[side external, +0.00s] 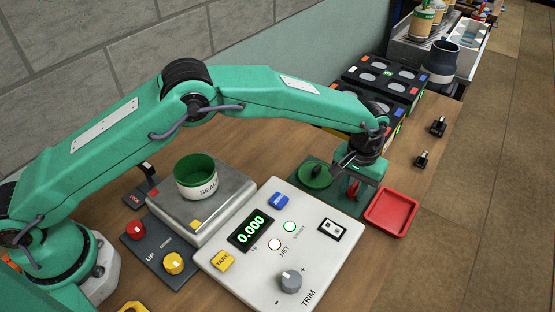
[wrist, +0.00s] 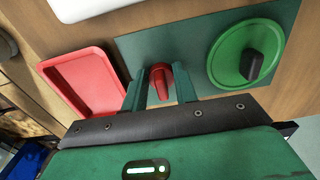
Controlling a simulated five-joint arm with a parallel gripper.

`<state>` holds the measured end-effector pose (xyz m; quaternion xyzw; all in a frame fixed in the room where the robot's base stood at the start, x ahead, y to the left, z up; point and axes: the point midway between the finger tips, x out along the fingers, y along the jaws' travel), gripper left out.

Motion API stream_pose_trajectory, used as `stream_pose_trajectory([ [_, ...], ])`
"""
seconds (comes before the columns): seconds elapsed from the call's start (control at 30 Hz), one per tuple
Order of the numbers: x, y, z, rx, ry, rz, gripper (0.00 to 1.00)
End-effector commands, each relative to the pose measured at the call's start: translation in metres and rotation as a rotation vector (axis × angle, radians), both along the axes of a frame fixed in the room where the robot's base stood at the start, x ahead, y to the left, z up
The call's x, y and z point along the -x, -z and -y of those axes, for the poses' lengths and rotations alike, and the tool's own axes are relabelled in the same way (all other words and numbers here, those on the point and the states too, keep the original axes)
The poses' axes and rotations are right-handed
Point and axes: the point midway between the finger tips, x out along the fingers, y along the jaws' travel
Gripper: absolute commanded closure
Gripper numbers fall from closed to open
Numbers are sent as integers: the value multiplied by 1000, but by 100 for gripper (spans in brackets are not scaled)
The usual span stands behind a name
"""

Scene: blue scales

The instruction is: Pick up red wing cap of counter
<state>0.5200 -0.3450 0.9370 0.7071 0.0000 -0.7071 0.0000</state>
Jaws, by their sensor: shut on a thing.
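The red wing cap (wrist: 160,80) shows in the wrist view between the two green fingers of my gripper (wrist: 160,90), at the middle of a dark green mat (wrist: 135,50). My gripper is shut on it. In the side view my gripper (side external: 352,182) is low over the mat, and only a small red part of the cap (side external: 353,188) shows. I cannot tell whether the cap still touches the mat.
A green round lid (wrist: 240,55) with a black knob lies on the mat beside my gripper. A red tray (side external: 390,211) stands on the other side. The scale panel (side external: 275,245), the weighing plate (side external: 205,205) and a green-rimmed can (side external: 196,178) are nearby. Black boxes (side external: 385,78) stand behind.

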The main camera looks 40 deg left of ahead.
Motion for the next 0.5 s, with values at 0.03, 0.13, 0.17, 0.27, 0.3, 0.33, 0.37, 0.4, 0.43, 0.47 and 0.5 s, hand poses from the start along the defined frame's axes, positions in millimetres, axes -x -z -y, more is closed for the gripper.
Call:
stream_pose_trajectory([
  [0.03, 0, 0, 0, 0, 0, 0, 92],
  [0.13, 0, 0, 0, 0, 0, 0, 92],
  [0.17, 0, 0, 0, 0, 0, 0, 92],
  [0.27, 0, -3, 0, 0, 0, 0, 92],
  [0.3, 0, -4, 0, 0, 0, 0, 92],
  [0.33, 0, -6, 0, 0, 0, 1, 92],
  [0.37, 0, -8, 0, 1, 0, 1, 92],
  [0.4, 0, -11, 0, 1, 0, 2, 92],
  [0.43, 0, -14, 0, 1, 0, 2, 92],
  [0.47, -1, -17, 0, 2, 0, 2, 92],
  [0.5, -1, -22, 0, 2, 0, 2, 92],
])
